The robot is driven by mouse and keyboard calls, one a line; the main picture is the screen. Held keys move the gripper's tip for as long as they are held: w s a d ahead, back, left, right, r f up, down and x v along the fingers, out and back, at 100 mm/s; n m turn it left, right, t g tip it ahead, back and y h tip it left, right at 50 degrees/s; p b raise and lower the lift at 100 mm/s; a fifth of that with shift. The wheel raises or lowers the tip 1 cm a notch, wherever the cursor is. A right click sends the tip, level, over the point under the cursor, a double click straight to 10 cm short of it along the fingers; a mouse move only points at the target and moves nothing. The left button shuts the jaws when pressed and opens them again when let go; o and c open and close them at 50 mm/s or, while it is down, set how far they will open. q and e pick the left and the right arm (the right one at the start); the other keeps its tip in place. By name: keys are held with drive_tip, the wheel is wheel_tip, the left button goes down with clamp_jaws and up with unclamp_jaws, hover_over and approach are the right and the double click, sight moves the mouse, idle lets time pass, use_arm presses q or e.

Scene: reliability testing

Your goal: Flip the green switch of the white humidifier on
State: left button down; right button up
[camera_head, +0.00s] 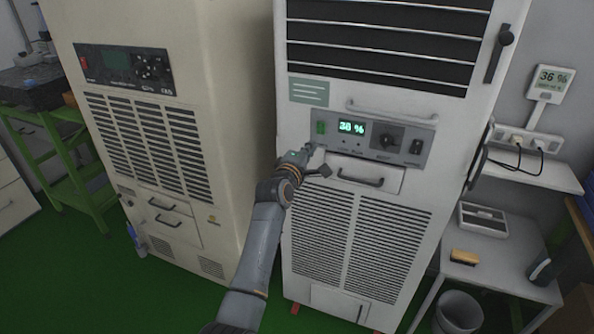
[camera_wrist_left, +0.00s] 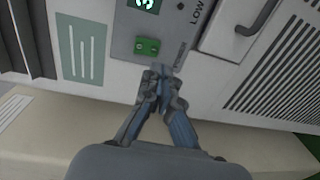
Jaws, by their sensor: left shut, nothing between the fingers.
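The white humidifier (camera_head: 366,186) stands upright in the middle of the head view. Its grey control panel (camera_head: 425,144) has a lit green display (camera_head: 351,128), a dark knob (camera_head: 388,139) and a black switch (camera_head: 416,147). The green switch (camera_head: 320,127) is at the panel's left end; it also shows in the left wrist view (camera_wrist_left: 147,46). My left gripper (camera_head: 314,148) is shut and empty, its tips just below the green switch. In the left wrist view the closed fingertips (camera_wrist_left: 161,74) are at the panel edge beside the switch; I cannot tell whether they touch the panel. My right gripper is out of view.
A beige cabinet (camera_head: 150,100) with its own panel stands close on the left. A handle bar (camera_head: 392,112) and a drawer handle (camera_head: 361,178) stick out above and below the panel. A wall shelf (camera_head: 535,172) and a side table (camera_head: 490,262) are on the right.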

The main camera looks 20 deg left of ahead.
use_arm(q)
drive_tip(key=s+f+b, duration=0.1)
drive_tip(key=s, duration=0.6)
drive_tip(key=shift+s+a+f+b, duration=0.15)
drive_tip(key=shift+f+b, duration=0.1)
drive_tip(key=shift+b, duration=0.05)
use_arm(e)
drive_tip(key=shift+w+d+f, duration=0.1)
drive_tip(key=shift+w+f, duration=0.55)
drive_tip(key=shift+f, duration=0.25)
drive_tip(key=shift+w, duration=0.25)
